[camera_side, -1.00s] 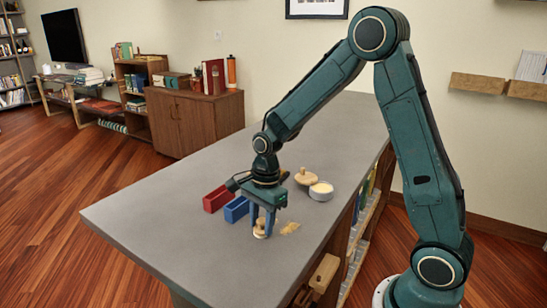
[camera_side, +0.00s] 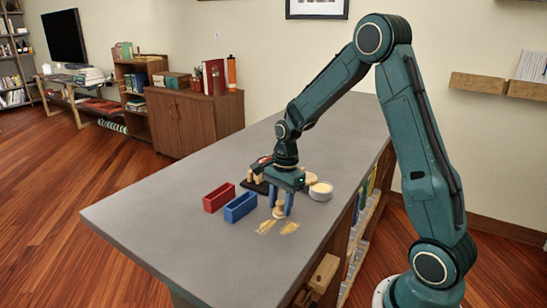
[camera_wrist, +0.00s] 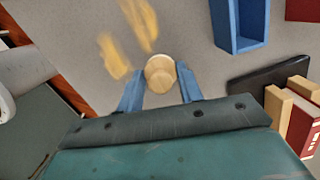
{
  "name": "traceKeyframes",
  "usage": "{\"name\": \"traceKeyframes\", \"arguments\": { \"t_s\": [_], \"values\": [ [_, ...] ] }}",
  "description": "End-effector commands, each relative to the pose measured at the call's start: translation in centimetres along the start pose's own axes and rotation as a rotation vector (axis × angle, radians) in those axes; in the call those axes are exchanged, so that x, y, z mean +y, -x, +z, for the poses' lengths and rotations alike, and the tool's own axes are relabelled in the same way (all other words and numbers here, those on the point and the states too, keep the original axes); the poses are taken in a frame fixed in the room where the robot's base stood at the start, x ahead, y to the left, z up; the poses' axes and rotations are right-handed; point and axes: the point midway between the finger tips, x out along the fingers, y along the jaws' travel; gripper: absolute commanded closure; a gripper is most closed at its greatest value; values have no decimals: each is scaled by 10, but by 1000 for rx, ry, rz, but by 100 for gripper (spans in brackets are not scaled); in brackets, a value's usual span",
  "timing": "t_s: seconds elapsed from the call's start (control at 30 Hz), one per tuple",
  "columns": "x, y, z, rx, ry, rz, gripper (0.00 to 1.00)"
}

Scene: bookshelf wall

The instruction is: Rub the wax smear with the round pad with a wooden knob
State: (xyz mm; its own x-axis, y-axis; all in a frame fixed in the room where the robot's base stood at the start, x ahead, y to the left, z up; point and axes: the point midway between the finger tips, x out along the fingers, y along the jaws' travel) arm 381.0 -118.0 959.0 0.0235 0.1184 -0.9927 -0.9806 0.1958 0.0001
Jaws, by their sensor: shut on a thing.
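My gripper (camera_side: 280,208) is shut on the wooden knob of the round pad (camera_side: 279,212), which it holds upright low over the grey counter. I cannot tell whether the pad touches the counter. The knob (camera_wrist: 160,72) is between the blue fingers in the wrist view and hides most of the pad. Two yellowish smears lie apart on the counter, just in front of the pad in the side view: a left smear (camera_side: 265,227) and a right smear (camera_side: 289,228). They also show in the wrist view (camera_wrist: 113,57), beyond the knob to the upper left. The pad is beside them, not over them.
A red bin (camera_side: 219,197) and a blue bin (camera_side: 240,207) stand left of my gripper. An open jar (camera_side: 320,191) with pale contents stands at its right. A dark slab (camera_wrist: 268,75) and red books (camera_wrist: 303,130) are close by. The front of the counter is clear.

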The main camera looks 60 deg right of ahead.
Motion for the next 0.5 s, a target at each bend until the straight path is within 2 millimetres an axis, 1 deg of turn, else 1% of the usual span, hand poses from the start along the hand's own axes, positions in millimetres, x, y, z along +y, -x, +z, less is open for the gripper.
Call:
{"name": "traceKeyframes", "arguments": {
  "t_s": [0.1, 0.17, 0.2, 0.23, 0.27, 0.5],
  "values": [
    [-2, 2, -11, 0, -2, 0, 85],
    [-2, 5, -9, 0, 0, 0, 85],
    [-2, 18, -7, 2, 1, -7, 85],
    [-2, 26, -6, 2, 1, -7, 85],
    [-2, 26, -6, 2, 0, -4, 85],
    [-2, 47, -3, 1, 0, -3, 85]
  ]
}}
